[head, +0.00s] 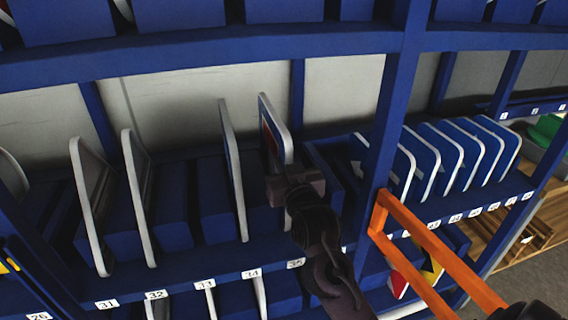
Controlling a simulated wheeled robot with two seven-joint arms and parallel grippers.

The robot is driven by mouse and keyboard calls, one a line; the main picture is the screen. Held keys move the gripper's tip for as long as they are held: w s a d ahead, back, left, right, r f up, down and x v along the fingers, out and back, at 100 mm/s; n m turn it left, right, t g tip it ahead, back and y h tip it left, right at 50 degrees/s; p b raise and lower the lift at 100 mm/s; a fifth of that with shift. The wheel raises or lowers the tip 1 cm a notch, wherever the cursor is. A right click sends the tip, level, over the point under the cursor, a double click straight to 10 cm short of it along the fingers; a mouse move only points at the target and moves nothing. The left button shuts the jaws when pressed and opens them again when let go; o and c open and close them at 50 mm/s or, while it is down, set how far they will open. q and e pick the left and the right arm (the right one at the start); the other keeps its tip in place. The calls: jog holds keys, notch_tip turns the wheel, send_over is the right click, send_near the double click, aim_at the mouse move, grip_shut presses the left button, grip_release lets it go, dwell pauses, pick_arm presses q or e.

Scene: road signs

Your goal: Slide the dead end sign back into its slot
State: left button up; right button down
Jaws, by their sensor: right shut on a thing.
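The dead end sign (277,125) appears to be the upright plate in the middle of the head view, seen nearly edge-on. It has a pale rim and some blue and red on its face. My right gripper (296,183) is shut on its lower front edge. The sign stands over the shelf row near the label 35 (296,264). The gripper and arm hide its lower part, so I cannot tell how deep it sits in a slot. My left gripper is not in view.
Another sign (234,170) stands close to the left, with two grey-backed signs (92,205) farther left. Several blue signs (468,150) fill the row beyond a blue post (392,130). An orange frame (440,255) stands at the lower right.

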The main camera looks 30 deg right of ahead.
jog(key=shift+f, duration=0.15)
jog(key=c, duration=1.3)
grip_release()
jog(key=b+v, duration=0.2)
jog(key=v, duration=0.6)
jog(key=shift+f, duration=0.1)
